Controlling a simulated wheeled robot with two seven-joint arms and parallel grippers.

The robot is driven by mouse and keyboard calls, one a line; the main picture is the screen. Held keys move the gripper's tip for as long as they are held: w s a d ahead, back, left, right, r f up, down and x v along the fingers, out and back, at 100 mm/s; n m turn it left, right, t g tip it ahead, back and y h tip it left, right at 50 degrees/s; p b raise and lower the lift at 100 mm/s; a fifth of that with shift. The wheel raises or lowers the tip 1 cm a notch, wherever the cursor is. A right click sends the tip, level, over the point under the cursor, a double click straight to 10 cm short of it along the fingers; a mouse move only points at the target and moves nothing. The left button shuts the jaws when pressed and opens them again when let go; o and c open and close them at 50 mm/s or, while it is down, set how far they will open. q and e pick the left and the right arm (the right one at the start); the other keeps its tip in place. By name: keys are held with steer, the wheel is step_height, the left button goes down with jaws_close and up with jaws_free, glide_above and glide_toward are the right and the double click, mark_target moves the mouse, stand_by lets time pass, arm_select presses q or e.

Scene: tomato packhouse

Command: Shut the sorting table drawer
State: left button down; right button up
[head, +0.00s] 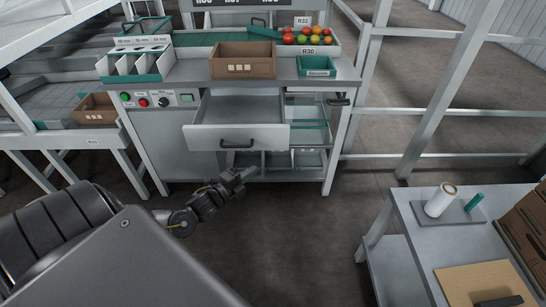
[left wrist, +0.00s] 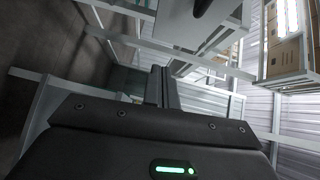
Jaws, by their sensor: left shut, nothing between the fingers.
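The sorting table (head: 200,74) stands ahead of me in the head view. Its drawer (head: 237,138) is pulled out toward me, with a dark bar handle on its grey front; the part of its inside that shows looks empty. My left gripper (head: 246,174) is shut and empty, in front of and below the drawer front, near the handle and apart from it as far as I can tell. In the left wrist view the shut fingers (left wrist: 161,84) point toward a light grey panel (left wrist: 196,30) with a dark piece at its top. My right gripper is not in view.
On the sorting table are a brown crate (head: 243,68), a green bin (head: 317,66) and a tray of tomatoes (head: 308,38). A control panel (head: 160,100) is left of the drawer. A side table (head: 440,230) stands at right. The floor (head: 300,230) between is clear.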

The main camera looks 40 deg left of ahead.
arm_select(q)
step_height(320, 180, up, 2)
steer(key=d+m, duration=0.1)
glide_toward(281, 140)
steer(key=w+d, duration=0.2)
steer(key=d, duration=0.1)
steer(key=w, duration=0.1)
steer(key=w+a, duration=0.2)
steer(key=shift+f+h+p, duration=0.3)
steer(key=shift+h, duration=0.1)
steer(key=shift+w+a, duration=0.25)
steer(key=shift+w, duration=0.1)
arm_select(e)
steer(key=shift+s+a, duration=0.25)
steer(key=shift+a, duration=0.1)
